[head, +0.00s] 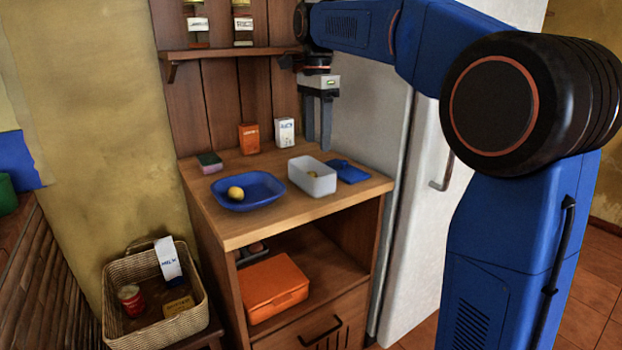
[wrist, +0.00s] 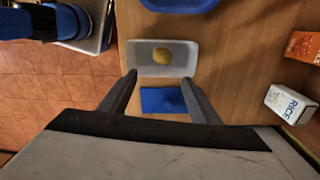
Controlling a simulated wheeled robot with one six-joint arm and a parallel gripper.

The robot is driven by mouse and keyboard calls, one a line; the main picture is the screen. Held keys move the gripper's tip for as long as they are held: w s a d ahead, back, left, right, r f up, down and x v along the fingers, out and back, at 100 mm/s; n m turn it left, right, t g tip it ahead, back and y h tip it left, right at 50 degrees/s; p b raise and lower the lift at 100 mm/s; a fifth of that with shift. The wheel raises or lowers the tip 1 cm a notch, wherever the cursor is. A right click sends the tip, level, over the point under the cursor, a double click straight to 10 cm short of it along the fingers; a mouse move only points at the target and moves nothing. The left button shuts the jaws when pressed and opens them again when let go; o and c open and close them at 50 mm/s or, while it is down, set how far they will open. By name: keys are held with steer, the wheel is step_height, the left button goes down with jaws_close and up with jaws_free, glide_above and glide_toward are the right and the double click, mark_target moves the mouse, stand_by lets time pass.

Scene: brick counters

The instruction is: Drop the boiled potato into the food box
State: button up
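A white open food box (head: 321,185) stands on the wooden counter, and it also shows in the wrist view (wrist: 136,68). A small yellow piece, which looks like a boiled potato (wrist: 162,55), lies inside it. Another yellow, rounded piece (head: 235,193) lies in the blue dish (head: 266,185) to the left; I cannot tell whether it is also a potato. My gripper (head: 318,146) points down above the counter's back right part. In the wrist view its fingers (wrist: 160,80) are wide apart with nothing between them.
A blue lid (head: 349,171) lies right of the box. An orange carton (head: 249,138) and a white rice carton (head: 285,132) stand at the back. A sponge (head: 209,162) lies at the back left. A fridge (head: 425,180) stands to the right. The counter's front strip is clear.

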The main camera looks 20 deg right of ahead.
steer(key=shift+r, duration=0.1)
step_height(320, 180, up, 12)
steer(key=shift+w, duration=0.2)
stand_by(0.5)
steer(key=s+d+f+n+t, duration=0.2)
steer(key=s+f+n, duration=0.6)
steer(key=s+f, duration=0.9)
steer(key=s+d+f+n+t, duration=0.3)
steer(key=s+d+f+n, duration=0.2)
steer(key=s+f, duration=1.2)
step_height(320, 180, down, 2)
steer(key=n, duration=0.2)
steer(key=shift+n, duration=0.4)
